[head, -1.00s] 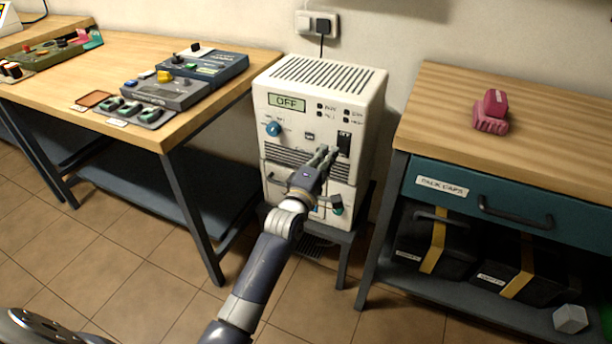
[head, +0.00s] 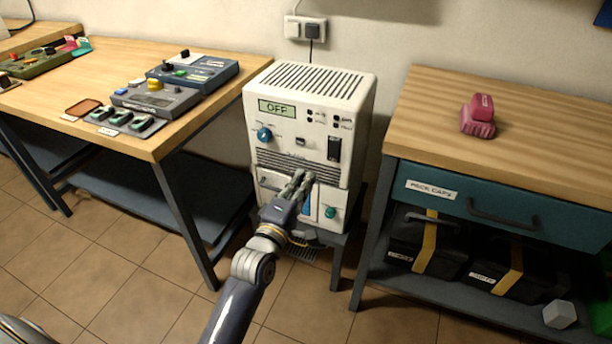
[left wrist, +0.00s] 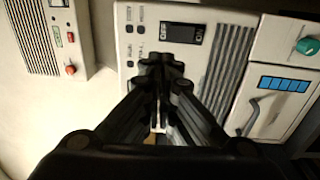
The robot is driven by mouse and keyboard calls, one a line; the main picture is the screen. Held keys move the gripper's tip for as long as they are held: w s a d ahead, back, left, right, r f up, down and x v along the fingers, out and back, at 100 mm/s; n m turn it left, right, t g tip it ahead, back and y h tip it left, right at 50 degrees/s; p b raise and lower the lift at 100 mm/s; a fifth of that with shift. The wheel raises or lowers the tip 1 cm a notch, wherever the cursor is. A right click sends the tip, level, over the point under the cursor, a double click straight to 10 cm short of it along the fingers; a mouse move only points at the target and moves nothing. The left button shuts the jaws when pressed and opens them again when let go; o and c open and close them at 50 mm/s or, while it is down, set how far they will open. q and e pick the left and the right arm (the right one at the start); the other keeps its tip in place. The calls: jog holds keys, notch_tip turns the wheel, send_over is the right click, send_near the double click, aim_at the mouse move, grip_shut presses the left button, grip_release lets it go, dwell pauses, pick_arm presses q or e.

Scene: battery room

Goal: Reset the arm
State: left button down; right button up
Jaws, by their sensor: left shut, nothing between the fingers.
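My left gripper (head: 300,180) is shut and empty. In the head view it is in front of the lower front of a white power unit (head: 318,85), below the black switch (head: 334,148). The unit's display (head: 283,108) reads OFF. The gripper's closed fingers (left wrist: 160,85) fill the middle of the left wrist view, just below the switch (left wrist: 182,33) there. I cannot tell whether the fingertips touch the panel. My right gripper is not in view.
A wooden bench (head: 70,80) with control boxes (head: 156,97) stands left. A wooden-topped cabinet (head: 440,100) with a pink object (head: 478,116) stands right, black cases (head: 430,246) on its lower shelf. Tiled floor (head: 150,270) is open in front.

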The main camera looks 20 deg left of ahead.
pick_arm(q)
jog(key=s+d+f+m+g+h, duration=0.1)
jog(key=s+f+m+g, duration=0.2)
jog(key=f, duration=0.5)
jog(key=s+d+f+m+g, duration=0.1)
jog(key=s+f+m+g, duration=0.15)
jog(key=f, duration=0.55)
jog(key=s+f+m+g, duration=0.7)
jog(key=s+f+m, duration=0.2)
jog(key=s+f, duration=0.75)
jog(key=s+a+f+m+g+p, duration=0.1)
jog(key=s+f+p, duration=0.2)
jog(key=s, duration=0.6)
jog(key=s+a+f+m+g+y+p, duration=0.1)
jog(key=s+f+m+g+p, duration=0.1)
jog(key=s+p, duration=0.6)
jog(key=s+a+f+m+g+p, duration=0.2)
jog(key=s+f+p, duration=0.3)
jog(key=s, duration=0.7)
jog(key=shift+y+p, duration=0.3)
jog(key=shift+p, duration=0.05)
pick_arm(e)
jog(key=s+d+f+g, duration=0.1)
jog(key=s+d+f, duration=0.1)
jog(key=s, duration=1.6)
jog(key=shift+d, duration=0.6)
pick_arm(q)
jog(key=shift+s+a+m, duration=0.1)
jog(key=shift+m, duration=0.15)
